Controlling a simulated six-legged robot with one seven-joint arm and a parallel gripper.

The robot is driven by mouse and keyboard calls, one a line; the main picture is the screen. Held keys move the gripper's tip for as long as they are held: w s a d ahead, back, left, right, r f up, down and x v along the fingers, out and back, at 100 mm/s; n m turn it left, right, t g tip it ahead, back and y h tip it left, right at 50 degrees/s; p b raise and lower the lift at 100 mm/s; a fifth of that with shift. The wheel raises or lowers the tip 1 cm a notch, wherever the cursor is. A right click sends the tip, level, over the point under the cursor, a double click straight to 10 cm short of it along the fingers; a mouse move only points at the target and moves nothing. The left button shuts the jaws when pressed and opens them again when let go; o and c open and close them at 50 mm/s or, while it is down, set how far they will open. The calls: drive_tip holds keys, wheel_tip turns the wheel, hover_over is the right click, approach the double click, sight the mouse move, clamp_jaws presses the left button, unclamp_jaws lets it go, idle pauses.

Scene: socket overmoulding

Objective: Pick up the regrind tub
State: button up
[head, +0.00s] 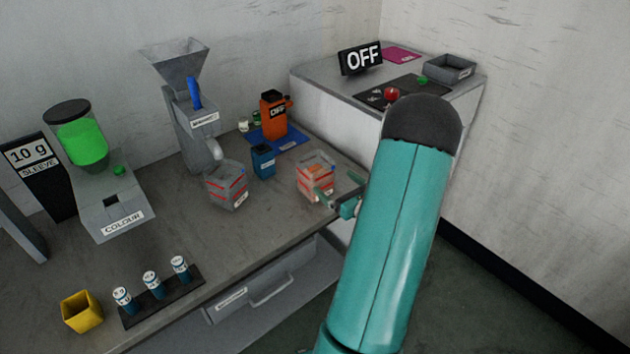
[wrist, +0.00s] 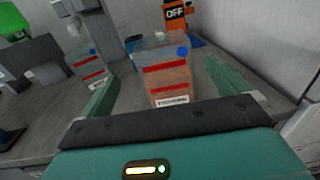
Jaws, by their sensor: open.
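The clear tub with orange contents and red bands (head: 314,171), which I take for the regrind tub, stands on the bench near its right end. In the wrist view this tub (wrist: 167,72) is straight ahead; its front label is too blurred to read surely. My gripper (head: 340,194) is open at the tub's near right side. In the wrist view the green fingers of my gripper (wrist: 166,90) are spread wide, one to each side of the tub's front. I cannot tell how far they reach along it, and I see no contact.
A similar clear tub (head: 227,187) stands to the left below the hopper machine (head: 190,125). A small blue container (head: 263,161) is between the two tubs. An orange container marked OFF (head: 273,113) stands behind on a blue mat (head: 290,142). An open drawer (head: 275,295) is below the bench.

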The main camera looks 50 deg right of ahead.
sight(323, 173)
drive_tip(key=x, duration=0.5)
drive_tip(key=shift+w, duration=0.4)
drive_tip(key=shift+d+x, duration=0.15)
drive_tip(key=shift+x, duration=1.25)
drive_tip(key=shift+d+x, duration=0.15)
drive_tip(key=shift+x, duration=1.2)
drive_tip(key=shift+s, duration=0.1)
drive_tip(key=c, duration=1.5)
